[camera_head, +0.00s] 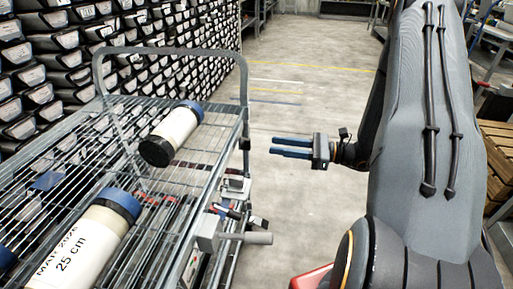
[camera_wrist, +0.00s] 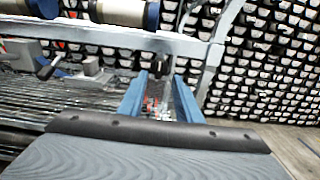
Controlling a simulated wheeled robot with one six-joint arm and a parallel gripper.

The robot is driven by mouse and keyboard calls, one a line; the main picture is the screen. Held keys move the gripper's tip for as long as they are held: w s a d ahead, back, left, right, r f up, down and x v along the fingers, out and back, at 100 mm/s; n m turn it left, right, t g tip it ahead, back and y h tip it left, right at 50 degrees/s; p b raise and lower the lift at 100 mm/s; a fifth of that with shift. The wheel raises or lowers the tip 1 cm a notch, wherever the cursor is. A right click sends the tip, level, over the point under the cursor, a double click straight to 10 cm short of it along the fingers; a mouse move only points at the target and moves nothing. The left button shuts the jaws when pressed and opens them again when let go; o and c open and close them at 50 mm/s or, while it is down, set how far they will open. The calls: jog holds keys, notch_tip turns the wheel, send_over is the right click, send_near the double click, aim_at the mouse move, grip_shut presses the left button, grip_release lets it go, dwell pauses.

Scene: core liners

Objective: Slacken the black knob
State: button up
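A small black knob-like part (camera_head: 245,143) sits on the right side of the metal trolley (camera_head: 241,90), near the foot of its hoop handle. Another small black end (camera_head: 259,222) shows lower, by a grey clamp; I cannot tell for sure which is the black knob. My gripper (camera_head: 271,146) is to the right of the upper part, apart from it, with blue fingers pointing left at the trolley. In the wrist view the two fingers (camera_wrist: 161,76) stand apart with nothing between them. A dark spot (camera_wrist: 151,58) shows beyond them, too blurred to name.
White core tubes with blue and black ends (camera_head: 178,130) (camera_head: 100,235) lie on the trolley's wire shelf. A grey clamp with a bar (camera_head: 210,235) sticks out from its right side. Stacked core boxes (camera_head: 60,60) fill the left wall. The floor (camera_head: 300,200) between trolley and arm is clear.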

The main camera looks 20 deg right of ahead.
aim_at(246, 144)
jog(key=x, duration=0.7)
jog(key=shift+w+a+p, duration=0.15)
jog(key=shift+a+p, duration=0.1)
jog(key=shift+p, duration=0.1)
grip_shut()
